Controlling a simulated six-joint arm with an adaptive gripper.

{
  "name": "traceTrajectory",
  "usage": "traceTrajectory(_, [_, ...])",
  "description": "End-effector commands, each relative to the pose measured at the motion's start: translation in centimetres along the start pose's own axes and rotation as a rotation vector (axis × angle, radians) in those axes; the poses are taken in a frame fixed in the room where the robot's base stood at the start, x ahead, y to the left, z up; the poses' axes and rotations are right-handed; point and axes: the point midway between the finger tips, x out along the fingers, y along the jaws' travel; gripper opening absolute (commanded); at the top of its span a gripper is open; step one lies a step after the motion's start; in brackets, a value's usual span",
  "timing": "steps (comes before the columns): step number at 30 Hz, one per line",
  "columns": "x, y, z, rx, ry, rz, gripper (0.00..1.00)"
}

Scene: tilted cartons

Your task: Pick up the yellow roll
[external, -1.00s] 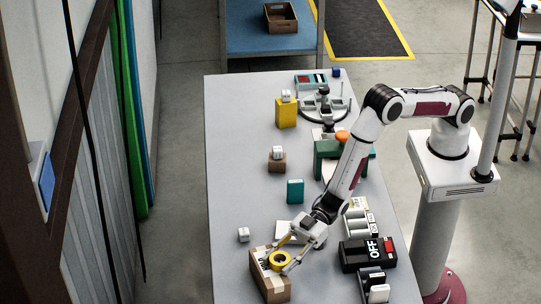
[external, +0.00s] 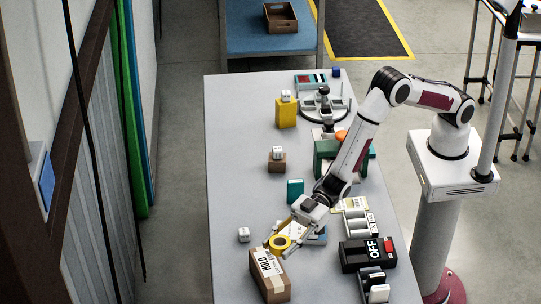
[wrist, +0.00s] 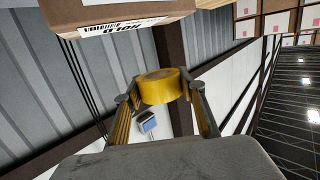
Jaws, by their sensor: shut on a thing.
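The yellow roll (external: 279,243) is a ring of tape, held between the two fingers of my gripper (external: 284,240). My gripper is shut on it, with one finger on each side. In the wrist view the roll (wrist: 160,87) sits between the fingertips of my gripper (wrist: 160,95). In the external view the roll appears just behind and above the far end of a brown carton (external: 268,278) marked HOLD. The carton also shows at the top of the wrist view (wrist: 120,14). I cannot tell whether the roll still touches the carton.
A black OFF box (external: 367,254) and a white-capped rack (external: 358,222) stand to the right. A small white cube (external: 243,234) is at the left. The left strip of the grey table (external: 232,150) is clear.

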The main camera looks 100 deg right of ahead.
Motion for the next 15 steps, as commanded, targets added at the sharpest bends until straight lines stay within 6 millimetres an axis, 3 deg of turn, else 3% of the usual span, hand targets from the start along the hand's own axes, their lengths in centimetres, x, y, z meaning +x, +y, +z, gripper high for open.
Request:
traceTrajectory(6, [-0.3, 0.0, -2.3, 0.0, 0.002, 0.0, 0.13])
traceTrajectory(15, [-0.5, 0.0, -3.2, 0.0, 0.001, -0.001, 0.13])
